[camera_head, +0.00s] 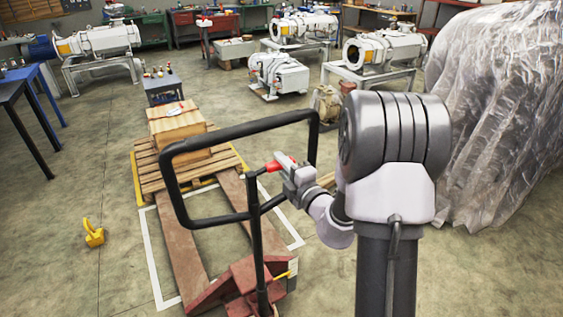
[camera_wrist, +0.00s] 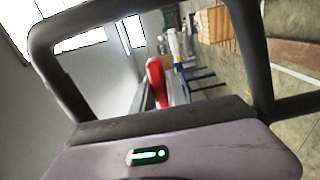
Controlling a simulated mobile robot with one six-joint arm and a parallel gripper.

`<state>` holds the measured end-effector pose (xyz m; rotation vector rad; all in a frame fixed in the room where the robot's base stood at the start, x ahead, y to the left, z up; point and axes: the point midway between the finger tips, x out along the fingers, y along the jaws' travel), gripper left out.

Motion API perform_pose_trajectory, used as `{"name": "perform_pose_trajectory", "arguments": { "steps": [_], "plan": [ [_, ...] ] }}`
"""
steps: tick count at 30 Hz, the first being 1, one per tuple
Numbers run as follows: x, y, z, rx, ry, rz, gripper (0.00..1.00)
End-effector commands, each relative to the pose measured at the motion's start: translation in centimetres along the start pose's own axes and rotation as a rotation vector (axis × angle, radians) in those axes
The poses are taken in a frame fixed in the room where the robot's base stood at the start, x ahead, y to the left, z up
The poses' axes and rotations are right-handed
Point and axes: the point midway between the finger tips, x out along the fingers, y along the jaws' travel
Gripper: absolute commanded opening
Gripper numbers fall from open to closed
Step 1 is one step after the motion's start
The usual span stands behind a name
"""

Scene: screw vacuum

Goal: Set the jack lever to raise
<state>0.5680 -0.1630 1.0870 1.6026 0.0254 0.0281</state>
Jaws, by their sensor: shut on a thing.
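The pallet jack (camera_head: 240,285) is red, with a black looped handle (camera_head: 240,130) standing up from it. A red lever (camera_head: 277,164) sits at the handle, and my gripper (camera_head: 284,168) is at it from the right, shut on the lever. In the wrist view the red lever (camera_wrist: 156,82) shows just past the body of my gripper (camera_wrist: 165,98), and the black handle frame (camera_wrist: 45,50) loops around it. The fingertips are partly hidden in both views.
A yellow object (camera_head: 94,233) stands on the floor at left. White machines (camera_head: 385,48) stand behind, and a plastic-covered bulk (camera_head: 500,120) fills the right.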

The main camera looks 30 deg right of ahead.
Motion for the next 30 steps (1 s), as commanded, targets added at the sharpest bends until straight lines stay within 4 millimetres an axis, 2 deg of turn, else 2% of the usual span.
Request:
{"name": "perform_pose_trajectory", "arguments": {
  "steps": [7, 17, 18, 21, 30],
  "plan": [
    [-0.1, -1.9, 0.0, 0.260, 0.000, -0.007, 0.00],
    [-0.1, -2.8, 0.0, 0.300, 0.000, -0.003, 0.00],
    [-0.1, -2.8, 0.0, 0.300, 0.000, -0.003, 0.24],
    [-0.1, -2.8, 0.0, 0.299, 0.000, -0.003, 0.40],
    [-0.2, -2.7, 0.0, 0.297, 0.000, -0.003, 0.40]
  ]
}}
